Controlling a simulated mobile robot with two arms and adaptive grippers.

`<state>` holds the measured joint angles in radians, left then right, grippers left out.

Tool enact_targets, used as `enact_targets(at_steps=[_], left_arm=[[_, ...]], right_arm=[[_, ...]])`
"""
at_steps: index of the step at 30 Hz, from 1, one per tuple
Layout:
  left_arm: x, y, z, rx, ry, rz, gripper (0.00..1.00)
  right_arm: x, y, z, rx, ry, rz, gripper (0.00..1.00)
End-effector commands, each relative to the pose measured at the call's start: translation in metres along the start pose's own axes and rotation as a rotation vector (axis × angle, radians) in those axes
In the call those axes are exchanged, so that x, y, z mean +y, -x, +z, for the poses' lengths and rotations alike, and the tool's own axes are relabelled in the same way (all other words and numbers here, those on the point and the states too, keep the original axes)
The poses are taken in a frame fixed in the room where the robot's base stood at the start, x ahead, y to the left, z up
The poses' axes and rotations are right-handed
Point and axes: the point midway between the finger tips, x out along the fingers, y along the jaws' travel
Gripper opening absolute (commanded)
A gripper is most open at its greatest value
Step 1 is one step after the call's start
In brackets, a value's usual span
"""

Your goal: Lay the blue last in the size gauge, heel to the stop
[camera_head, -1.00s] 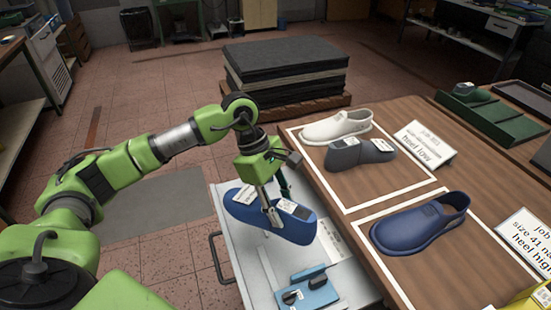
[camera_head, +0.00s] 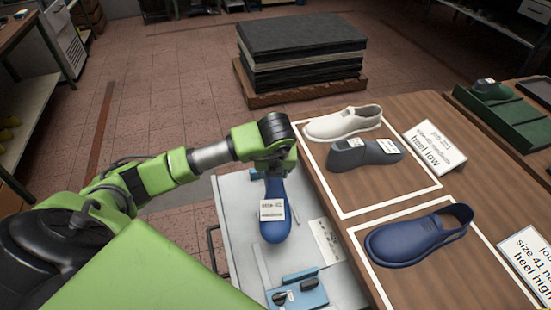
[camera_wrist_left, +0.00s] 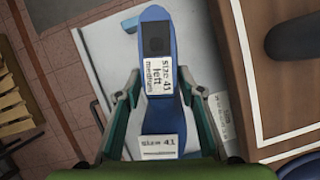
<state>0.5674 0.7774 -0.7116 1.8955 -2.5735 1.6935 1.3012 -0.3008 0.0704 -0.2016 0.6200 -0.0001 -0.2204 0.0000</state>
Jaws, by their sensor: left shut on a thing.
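The blue last (camera_head: 275,212) is over the pale grey size gauge (camera_head: 235,225), its long side pointing toward the near edge. White labels on it (camera_wrist_left: 160,77) show in the left wrist view and read size, left, medium. My left gripper (camera_wrist_left: 160,90) is shut on the last, one green finger on each side. In the head view my wrist hides the fingers and the last's far end. Whether the last touches the gauge surface, I cannot tell. A blue block with dark knobs (camera_head: 298,292) sits at the gauge's near end. My right gripper is not in view.
A wooden table (camera_head: 395,195) stands to the right. On it are a cream shoe (camera_head: 342,122), a grey last (camera_head: 365,153), a blue shoe (camera_head: 418,235) and job cards (camera_head: 432,145). A stack of dark sheets (camera_head: 300,50) stands behind.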

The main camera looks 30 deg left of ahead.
Motion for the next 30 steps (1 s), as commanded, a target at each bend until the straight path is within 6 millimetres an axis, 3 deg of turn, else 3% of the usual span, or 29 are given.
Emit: enact_targets(at_steps=[3,8,18,30], left_arm=[[0.006,-0.001,0.008,-0.002,0.145,0.057,0.0],[0.012,-0.006,0.01,0.0,0.228,0.091,0.0],[0.012,-0.029,0.0,0.0,0.23,0.093,0.0],[0.012,-0.043,-0.005,-0.003,0.23,0.091,0.0]], right_arm=[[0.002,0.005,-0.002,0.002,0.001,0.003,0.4],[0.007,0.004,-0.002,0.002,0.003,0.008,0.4],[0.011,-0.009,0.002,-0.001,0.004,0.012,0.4],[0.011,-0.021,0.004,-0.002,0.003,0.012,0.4]])
